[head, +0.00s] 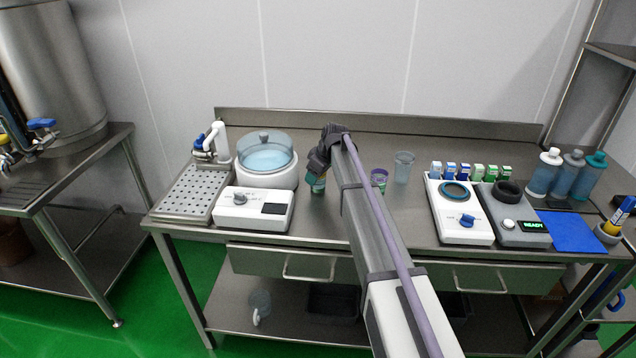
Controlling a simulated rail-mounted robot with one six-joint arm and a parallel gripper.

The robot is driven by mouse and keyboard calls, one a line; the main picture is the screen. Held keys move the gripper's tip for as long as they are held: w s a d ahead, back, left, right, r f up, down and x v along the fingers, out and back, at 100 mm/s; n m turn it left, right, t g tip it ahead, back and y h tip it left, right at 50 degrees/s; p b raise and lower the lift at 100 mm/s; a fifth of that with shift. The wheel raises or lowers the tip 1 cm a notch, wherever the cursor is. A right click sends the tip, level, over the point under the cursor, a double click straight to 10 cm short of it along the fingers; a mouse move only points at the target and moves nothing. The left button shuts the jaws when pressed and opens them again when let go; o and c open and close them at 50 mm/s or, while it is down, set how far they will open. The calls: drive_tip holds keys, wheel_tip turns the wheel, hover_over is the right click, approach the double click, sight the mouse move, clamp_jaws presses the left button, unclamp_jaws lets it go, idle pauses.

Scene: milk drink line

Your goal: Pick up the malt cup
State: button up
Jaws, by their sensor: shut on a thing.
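My gripper (317,170) points down over the middle of the steel bench, right of the glass-lidded bath. It is shut on a small cup with a green band (317,186), seen just below the dark wrist. The wrist and fingers hide most of this cup, and I cannot read a label or tell whether it touches the bench. I cannot tell from any lettering which one holds malt.
A white-based water bath (268,178) stands left, beside a drip tray (187,194). A clear beaker (403,167) is right of my arm. Further right are small cartons (464,171), a white dial device (459,225), a device reading READY (515,223), bottles (568,177) and a blue mat (571,231).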

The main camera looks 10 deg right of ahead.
wheel_tip(320, 180, up, 10)
drive_tip(key=p, duration=1)
drive_tip(key=shift+r, duration=0.15)
